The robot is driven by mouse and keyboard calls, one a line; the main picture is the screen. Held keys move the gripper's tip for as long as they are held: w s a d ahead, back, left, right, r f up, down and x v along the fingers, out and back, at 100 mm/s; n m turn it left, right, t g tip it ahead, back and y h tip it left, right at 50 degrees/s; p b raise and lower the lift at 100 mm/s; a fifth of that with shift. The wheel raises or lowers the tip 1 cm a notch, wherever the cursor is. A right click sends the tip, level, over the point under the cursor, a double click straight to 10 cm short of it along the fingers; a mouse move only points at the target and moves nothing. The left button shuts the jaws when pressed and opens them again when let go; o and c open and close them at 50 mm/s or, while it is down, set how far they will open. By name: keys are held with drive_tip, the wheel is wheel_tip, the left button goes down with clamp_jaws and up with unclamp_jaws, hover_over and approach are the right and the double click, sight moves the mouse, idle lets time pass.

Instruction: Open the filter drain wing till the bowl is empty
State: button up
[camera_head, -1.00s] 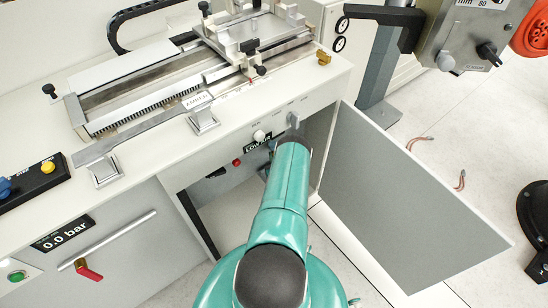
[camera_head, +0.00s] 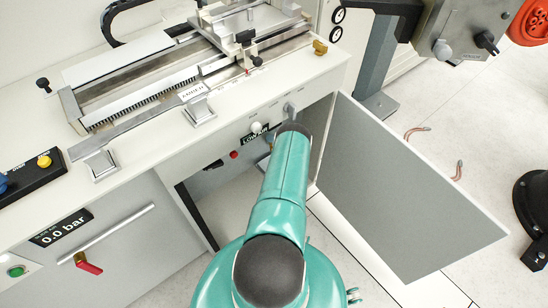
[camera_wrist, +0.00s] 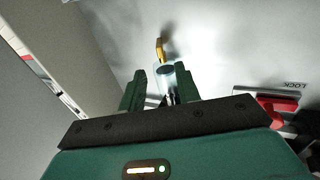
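In the wrist view a clear filter bowl (camera_wrist: 165,75) hangs below a brass fitting (camera_wrist: 160,48) on a pale wall. A small dark piece, which may be the drain wing (camera_wrist: 168,99), shows at the bowl's lower end. Whether the bowl holds liquid cannot be told. My gripper (camera_wrist: 160,88) has its two green fingers apart. The bowl's lower part and the dark piece appear between them, with no clear contact. In the head view my green arm reaches into the open cabinet bay and hides the gripper and filter.
A red lever (camera_wrist: 280,112) by a LOCK label lies right of my gripper. The open grey door (camera_head: 405,185) stands right of my arm. The white bench (camera_head: 235,105) runs above the bay. A display (camera_head: 62,228) reads 0.0 bar.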

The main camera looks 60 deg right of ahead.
drive_tip(key=v, duration=0.3)
drive_tip(key=shift+s, duration=0.1)
idle(0.6)
